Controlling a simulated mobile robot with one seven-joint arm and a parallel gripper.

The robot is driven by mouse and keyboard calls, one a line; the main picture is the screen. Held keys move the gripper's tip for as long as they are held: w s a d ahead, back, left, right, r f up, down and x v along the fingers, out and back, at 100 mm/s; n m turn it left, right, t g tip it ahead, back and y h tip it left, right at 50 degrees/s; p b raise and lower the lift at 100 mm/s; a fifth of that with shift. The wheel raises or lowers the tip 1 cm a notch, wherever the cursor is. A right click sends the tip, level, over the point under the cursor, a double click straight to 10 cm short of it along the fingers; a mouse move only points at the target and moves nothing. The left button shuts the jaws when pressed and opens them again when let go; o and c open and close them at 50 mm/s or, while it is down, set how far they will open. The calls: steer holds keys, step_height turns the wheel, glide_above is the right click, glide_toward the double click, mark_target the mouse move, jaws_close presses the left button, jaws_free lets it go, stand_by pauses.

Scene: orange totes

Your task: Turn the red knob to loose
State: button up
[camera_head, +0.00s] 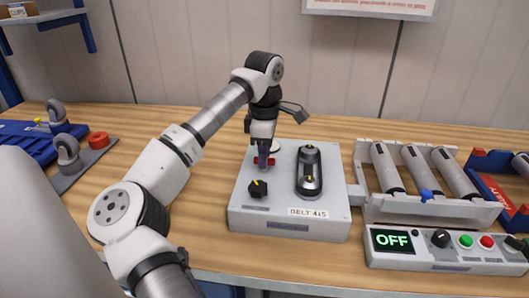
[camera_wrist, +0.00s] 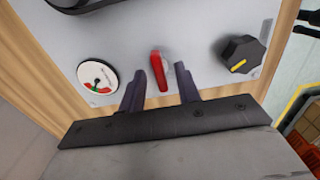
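The red knob (camera_head: 271,161) is on the top of a light grey box (camera_head: 325,222) labelled "BELT 415". In the wrist view the red knob (camera_wrist: 158,74) stands up from the panel, seen between my two finger tips. My gripper (camera_head: 264,163) points down at the knob, and in the wrist view my gripper (camera_wrist: 160,85) has its dark fingers apart, one on each side of the knob with gaps visible. A round gauge (camera_wrist: 97,76) with green and red marks lies left of it. The knob's position label is not readable.
A black knob with a yellow mark (camera_head: 258,189) is close in front of my gripper. A black oval part (camera_head: 309,171) is on the box's right half. A roller conveyor (camera_head: 420,206) and a control box reading OFF (camera_head: 440,258) stand to the right.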

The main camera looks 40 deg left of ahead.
steer(key=shift+f, duration=0.1)
jaws_close()
steer(key=shift+n, duration=0.3)
steer(key=n+b, duration=0.1)
steer(key=n, duration=0.2)
steer(key=shift+n, duration=0.4)
steer(key=n, duration=0.4)
steer(key=shift+b, duration=0.3)
steer(key=n, duration=0.5)
steer(key=shift+b, duration=0.35)
steer(key=shift+n+b, duration=0.35)
steer(key=shift+n, duration=1.85)
